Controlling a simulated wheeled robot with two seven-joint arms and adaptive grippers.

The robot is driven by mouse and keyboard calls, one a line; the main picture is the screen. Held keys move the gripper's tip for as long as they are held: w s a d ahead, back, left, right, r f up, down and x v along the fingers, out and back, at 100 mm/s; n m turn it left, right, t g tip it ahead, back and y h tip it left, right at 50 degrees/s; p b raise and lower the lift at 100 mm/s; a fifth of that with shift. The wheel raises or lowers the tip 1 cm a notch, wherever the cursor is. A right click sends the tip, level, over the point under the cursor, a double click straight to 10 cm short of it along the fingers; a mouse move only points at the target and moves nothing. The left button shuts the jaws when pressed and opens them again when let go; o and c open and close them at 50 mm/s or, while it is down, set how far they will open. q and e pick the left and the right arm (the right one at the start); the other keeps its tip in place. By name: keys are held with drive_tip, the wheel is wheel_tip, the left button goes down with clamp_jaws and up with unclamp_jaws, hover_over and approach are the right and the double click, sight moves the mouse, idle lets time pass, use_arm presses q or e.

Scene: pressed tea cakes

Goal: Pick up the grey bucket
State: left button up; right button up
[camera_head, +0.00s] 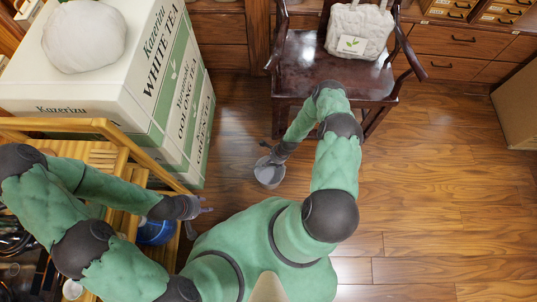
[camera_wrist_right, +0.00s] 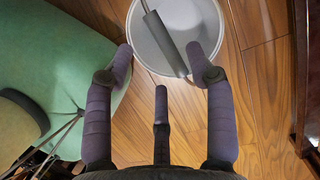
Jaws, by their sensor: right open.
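The grey bucket (camera_head: 269,175) stands on the wooden floor in the middle of the head view. In the right wrist view the bucket (camera_wrist_right: 207,22) is at the top, with its dark grey handle (camera_wrist_right: 164,42) crossing its opening. My right gripper (camera_head: 267,152) is at the bucket's far side in the head view. In the right wrist view its open fingers (camera_wrist_right: 160,62) are spread on either side of the handle's lower end, and nothing is visibly clasped. My left gripper (camera_head: 201,213) is away to the left, with its fingers apart and empty.
Stacked tea boxes (camera_head: 130,98) with a white round bundle (camera_head: 84,36) stand at the upper left. A wooden rack (camera_head: 110,127) is below them. A dark chair (camera_head: 300,62) holding a bag (camera_head: 358,30) stands behind the right arm. The floor (camera_head: 440,190) at right is clear.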

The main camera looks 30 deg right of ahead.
sight(271, 165)
drive_tip(key=shift+w+a+f, duration=0.15)
drive_tip(key=shift+a+f, duration=0.05)
drive_tip(key=shift+f, duration=0.45)
drive_tip(key=b+x, duration=0.1)
drive_tip(key=x, duration=0.2)
drive_tip(key=b+x, duration=0.1)
drive_tip(key=shift+d+f+b, duration=0.3)
drive_tip(key=shift+b, duration=0.05)
drive_tip(key=shift+a+f, duration=0.15)
drive_tip(key=shift+f, duration=0.25)
drive_tip(key=shift+f, duration=0.2)
drive_tip(key=shift+c, duration=0.2)
clamp_jaws()
